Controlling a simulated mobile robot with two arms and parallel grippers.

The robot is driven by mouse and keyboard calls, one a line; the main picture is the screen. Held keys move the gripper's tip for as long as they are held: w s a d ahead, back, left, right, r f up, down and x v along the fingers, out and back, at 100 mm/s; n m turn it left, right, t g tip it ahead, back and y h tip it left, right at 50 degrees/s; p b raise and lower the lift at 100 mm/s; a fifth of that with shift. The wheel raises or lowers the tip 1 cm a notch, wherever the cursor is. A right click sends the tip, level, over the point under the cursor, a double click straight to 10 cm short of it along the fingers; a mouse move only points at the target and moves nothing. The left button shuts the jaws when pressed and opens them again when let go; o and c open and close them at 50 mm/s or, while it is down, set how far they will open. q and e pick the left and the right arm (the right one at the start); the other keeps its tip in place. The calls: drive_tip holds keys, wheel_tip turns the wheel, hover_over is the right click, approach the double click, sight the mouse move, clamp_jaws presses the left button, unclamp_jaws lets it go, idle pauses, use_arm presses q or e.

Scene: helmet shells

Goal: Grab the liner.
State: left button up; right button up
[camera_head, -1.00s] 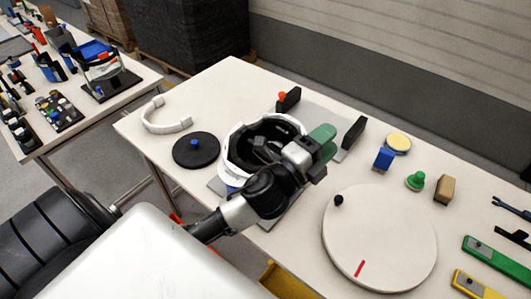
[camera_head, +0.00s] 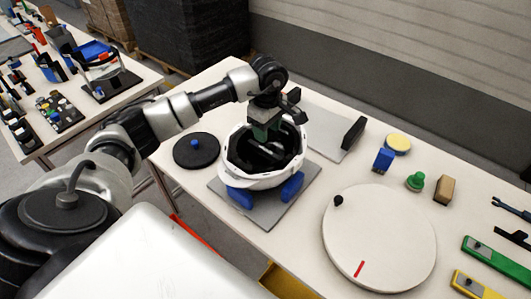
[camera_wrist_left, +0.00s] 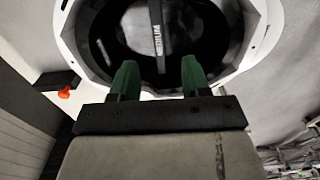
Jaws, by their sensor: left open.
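A white helmet shell (camera_head: 262,181) sits opening up on a grey plate, held between blue blocks (camera_head: 292,186). Its inside is dark, with a black liner (camera_head: 250,157) in it; the liner's outline is hard to make out. In the left wrist view the black liner (camera_wrist_left: 110,45) shows inside the white rim (camera_wrist_left: 262,45), with a lettered strap across it. My left gripper (camera_head: 265,130) comes from above at the shell's far side. In the left wrist view its green fingers (camera_wrist_left: 158,76) are open, apart and empty at the rim's edge. My right gripper is not in view.
A black disc with a blue knob (camera_head: 195,150) lies left of the shell. A round white turntable (camera_head: 380,240) stands at the right. A black upright block (camera_head: 353,132) stands behind right. Blue, green and brown blocks (camera_head: 444,189) lie further right.

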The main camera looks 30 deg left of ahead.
sight(270, 152)
use_arm(q)
wheel_tip(270, 152, down, 4)
drive_tip(key=shift+d+f+p, duration=0.1)
drive_tip(key=shift+f+p, duration=0.15)
drive_tip(key=shift+p, duration=0.2)
drive_tip(key=shift+f, duration=0.25)
drive_tip(key=f, duration=0.1)
drive_tip(key=f+p, duration=0.2)
drive_tip(key=shift+d+f, duration=0.25)
drive_tip(key=shift+f, duration=0.1)
drive_tip(key=shift+w+f, duration=0.1)
drive_tip(key=shift+f, duration=0.45)
clamp_jaws()
